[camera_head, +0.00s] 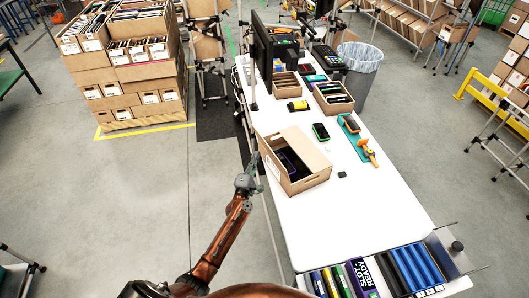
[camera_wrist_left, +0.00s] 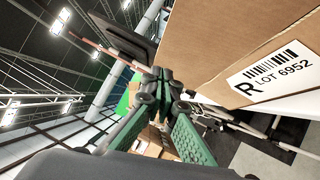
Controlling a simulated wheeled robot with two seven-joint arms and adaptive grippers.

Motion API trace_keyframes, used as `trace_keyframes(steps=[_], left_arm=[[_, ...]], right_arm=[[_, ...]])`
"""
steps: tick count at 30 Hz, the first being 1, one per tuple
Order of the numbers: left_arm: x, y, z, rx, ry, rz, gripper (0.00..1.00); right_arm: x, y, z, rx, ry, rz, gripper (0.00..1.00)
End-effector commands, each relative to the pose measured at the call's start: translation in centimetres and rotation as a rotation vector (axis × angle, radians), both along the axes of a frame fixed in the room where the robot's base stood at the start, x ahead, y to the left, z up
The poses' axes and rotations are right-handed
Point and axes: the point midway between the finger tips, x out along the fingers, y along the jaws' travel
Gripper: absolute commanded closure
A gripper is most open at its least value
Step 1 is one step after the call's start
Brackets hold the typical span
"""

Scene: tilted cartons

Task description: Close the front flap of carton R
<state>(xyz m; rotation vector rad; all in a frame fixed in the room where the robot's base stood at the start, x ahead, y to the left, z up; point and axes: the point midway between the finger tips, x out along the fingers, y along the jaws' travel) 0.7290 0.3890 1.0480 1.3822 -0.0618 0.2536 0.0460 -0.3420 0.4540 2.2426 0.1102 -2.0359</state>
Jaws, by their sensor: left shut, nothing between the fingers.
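Carton R (camera_head: 312,181) is an open-topped brown box on the white table, with dark items inside. Its labelled face is on the left, towards my left gripper. In the left wrist view a large brown face of carton R (camera_wrist_left: 215,45) fills the upper right, with a label reading R, LOT 6952. I cannot tell the front flap apart from the walls. My left gripper (camera_head: 250,172) is shut and empty, just left of the carton beyond the table's left edge. Its fingertips also show in the left wrist view (camera_wrist_left: 166,90), close to the carton; contact is unclear. My right gripper is out of view.
The white table (camera_head: 375,205) holds a green-screened handheld device (camera_head: 320,131), an orange-handled tool (camera_head: 367,152) and smaller bins behind. Binders and a blue rack (camera_head: 412,268) stand at the front edge. Stacked cartons (camera_head: 130,75) stand at the far left.

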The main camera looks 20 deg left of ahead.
Motion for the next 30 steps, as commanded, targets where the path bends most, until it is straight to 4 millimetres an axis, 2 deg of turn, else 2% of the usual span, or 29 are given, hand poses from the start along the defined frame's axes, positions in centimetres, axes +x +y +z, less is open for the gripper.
trace_keyframes(steps=[3,10,20,21,30], left_arm=[[1.7,-0.9,0.7,-0.003,0.0,-0.002,1.0],[3.2,-2.1,1.1,0.001,0.001,0.0,1.0],[3.5,-2.3,1.1,0.0,0.001,0.0,1.0],[3.4,-2.8,1.1,-0.003,0.001,0.0,1.0],[3.3,-1.8,1.5,0.014,0.024,0.01,1.0]], right_arm=[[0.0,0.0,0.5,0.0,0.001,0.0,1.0],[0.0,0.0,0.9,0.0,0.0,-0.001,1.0],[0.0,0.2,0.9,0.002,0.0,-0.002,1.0],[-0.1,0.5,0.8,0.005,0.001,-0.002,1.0],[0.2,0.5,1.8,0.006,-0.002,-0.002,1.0]])
